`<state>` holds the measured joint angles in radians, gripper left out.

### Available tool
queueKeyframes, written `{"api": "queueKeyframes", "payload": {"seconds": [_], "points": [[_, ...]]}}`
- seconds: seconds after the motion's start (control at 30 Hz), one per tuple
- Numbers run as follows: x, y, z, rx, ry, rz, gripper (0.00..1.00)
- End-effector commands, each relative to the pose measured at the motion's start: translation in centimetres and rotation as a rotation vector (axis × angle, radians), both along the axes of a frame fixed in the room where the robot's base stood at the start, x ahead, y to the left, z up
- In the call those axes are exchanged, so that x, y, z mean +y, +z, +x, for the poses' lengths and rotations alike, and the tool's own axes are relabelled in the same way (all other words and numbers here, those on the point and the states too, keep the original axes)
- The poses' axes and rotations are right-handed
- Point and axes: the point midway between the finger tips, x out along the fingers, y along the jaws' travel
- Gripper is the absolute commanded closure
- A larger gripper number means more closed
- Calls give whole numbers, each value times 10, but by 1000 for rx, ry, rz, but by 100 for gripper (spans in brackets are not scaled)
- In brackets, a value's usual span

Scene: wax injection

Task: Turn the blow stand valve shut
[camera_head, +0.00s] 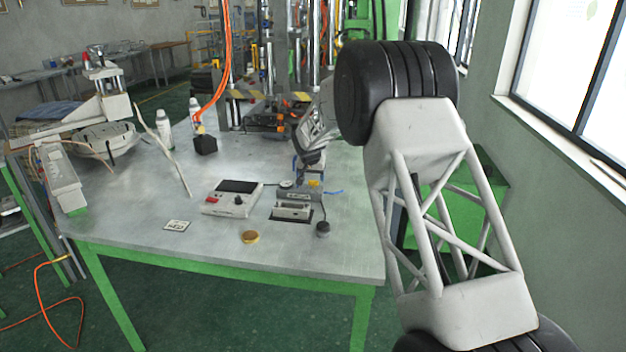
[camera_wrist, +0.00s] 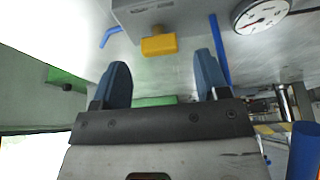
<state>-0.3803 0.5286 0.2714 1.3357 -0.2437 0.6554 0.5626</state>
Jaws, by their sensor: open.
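The blow stand valve shows as a yellow block-shaped handle (camera_wrist: 158,46) on a grey body (camera_wrist: 170,16) in the wrist view. In the head view the small yellow handle (camera_head: 314,183) is just below my gripper (camera_head: 308,171), on the blow stand (camera_head: 297,196) near the table's front right. In the wrist view my gripper (camera_wrist: 162,60) is open, with one blue finger on each side of the handle's line and a gap to each. The handle appears just beyond the fingertips; I see no contact. A round gauge (camera_wrist: 262,14) sits to the right of it.
Blue tubes (camera_wrist: 219,50) run beside the stand. A grey control box (camera_head: 232,198) stands left of it on the table (camera_head: 130,215). A gold disc (camera_head: 250,237), a small dark knob (camera_head: 322,229) and a marker card (camera_head: 177,226) lie in front. The table's front left is clear.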

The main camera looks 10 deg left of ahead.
Motion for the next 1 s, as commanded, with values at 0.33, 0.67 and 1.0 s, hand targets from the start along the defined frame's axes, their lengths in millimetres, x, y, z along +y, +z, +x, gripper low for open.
{"api": "queueKeyframes", "payload": {"seconds": [0.33,0.67,1.0], "points": [[0,37,-15,-2,0,1,32],[0,44,-18,0,0,0,32],[-3,48,-20,0,-1,-1,32]]}}
